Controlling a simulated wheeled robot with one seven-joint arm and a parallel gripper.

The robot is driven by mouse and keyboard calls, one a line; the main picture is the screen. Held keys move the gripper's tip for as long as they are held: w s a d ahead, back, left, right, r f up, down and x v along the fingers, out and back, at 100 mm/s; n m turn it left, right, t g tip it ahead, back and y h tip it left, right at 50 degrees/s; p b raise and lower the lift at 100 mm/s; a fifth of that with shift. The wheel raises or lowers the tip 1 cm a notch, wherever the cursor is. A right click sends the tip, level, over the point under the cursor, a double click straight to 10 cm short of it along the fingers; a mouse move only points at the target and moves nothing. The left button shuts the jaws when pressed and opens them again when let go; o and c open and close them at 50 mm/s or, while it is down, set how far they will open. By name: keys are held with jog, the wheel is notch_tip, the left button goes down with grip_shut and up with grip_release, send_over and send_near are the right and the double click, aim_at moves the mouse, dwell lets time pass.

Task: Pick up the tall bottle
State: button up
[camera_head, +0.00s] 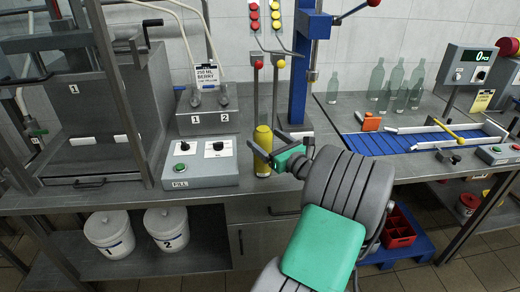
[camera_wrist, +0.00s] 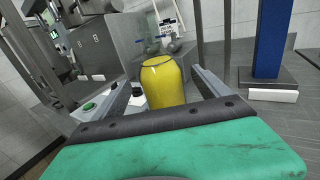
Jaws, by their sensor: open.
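A yellow bottle (camera_head: 263,139) stands upright on the steel counter, right of the control box. In the wrist view the yellow bottle (camera_wrist: 165,88) stands ahead, between my two fingers. My gripper (camera_head: 270,146) is open, with its fingers reaching to either side of the bottle. It also shows in the wrist view (camera_wrist: 163,78). I cannot tell whether either finger touches the glass. Several clear empty bottles (camera_head: 397,80) of differing height stand at the back right.
A control box (camera_head: 200,162) with a green button stands left of the bottle. A blue column (camera_head: 300,70) rises behind it on the right. A blue conveyor (camera_head: 390,142) with an orange block (camera_head: 371,122) lies further right. Two white tubs (camera_head: 109,232) sit on the shelf below.

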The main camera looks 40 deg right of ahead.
jog(key=w, duration=0.5)
jog(key=shift+w+d+r, duration=0.25)
jog(key=shift+d, duration=0.1)
jog(key=shift+c, duration=0.3)
grip_shut()
jog(key=shift+r, duration=0.2)
